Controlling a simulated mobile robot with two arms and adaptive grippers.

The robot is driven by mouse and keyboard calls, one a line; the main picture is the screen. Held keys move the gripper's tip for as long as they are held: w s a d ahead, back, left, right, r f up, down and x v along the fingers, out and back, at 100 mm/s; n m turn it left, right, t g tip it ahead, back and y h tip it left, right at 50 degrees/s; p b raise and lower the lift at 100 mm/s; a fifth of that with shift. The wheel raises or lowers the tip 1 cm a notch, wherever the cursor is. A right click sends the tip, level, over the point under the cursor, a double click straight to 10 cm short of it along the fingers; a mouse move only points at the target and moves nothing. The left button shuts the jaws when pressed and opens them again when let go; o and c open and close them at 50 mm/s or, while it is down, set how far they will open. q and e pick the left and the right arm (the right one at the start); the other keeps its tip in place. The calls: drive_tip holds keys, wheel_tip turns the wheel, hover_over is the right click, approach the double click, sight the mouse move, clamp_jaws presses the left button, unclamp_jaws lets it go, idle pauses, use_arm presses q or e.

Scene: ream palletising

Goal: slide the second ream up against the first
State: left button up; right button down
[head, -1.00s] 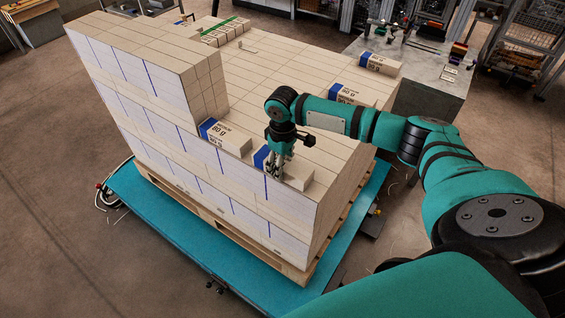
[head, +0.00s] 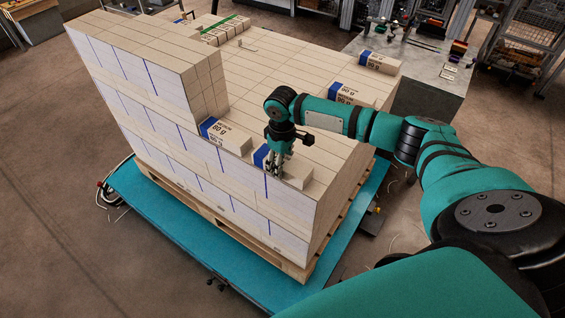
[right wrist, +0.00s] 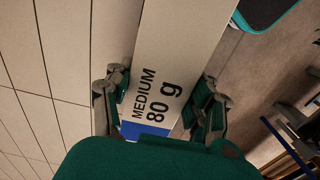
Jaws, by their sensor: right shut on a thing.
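The second ream (head: 298,178) lies flat on the pallet stack's lower top layer, near its front corner, with its blue-banded end to the left. My right gripper (head: 275,169) comes down over it and is shut on it. In the right wrist view, the fingers stand on either side of the ream (right wrist: 185,40), which reads "MEDIUM 80 g". The first ream (head: 232,141) lies further left, beside the taller block of reams. A gap shows between the two reams. My left gripper is not in view.
The taller block (head: 150,65) rises at the left of the stack. The stack stands on a wooden pallet (head: 285,268) over a blue platform (head: 175,235).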

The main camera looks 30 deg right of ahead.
drive_tip(key=shift+w+a, duration=0.1)
drive_tip(key=shift+w, duration=0.2)
drive_tip(key=shift+w+a, duration=0.2)
drive_tip(key=shift+w, duration=0.3)
drive_tip(key=shift+w+a, duration=0.1)
drive_tip(key=shift+w, duration=0.1)
drive_tip(key=shift+w+a+b, duration=0.3)
drive_tip(key=shift+w+b, duration=0.25)
drive_tip(key=shift+w, duration=0.15)
drive_tip(key=shift+w, duration=0.1)
drive_tip(key=shift+c, duration=1.9)
unclamp_jaws()
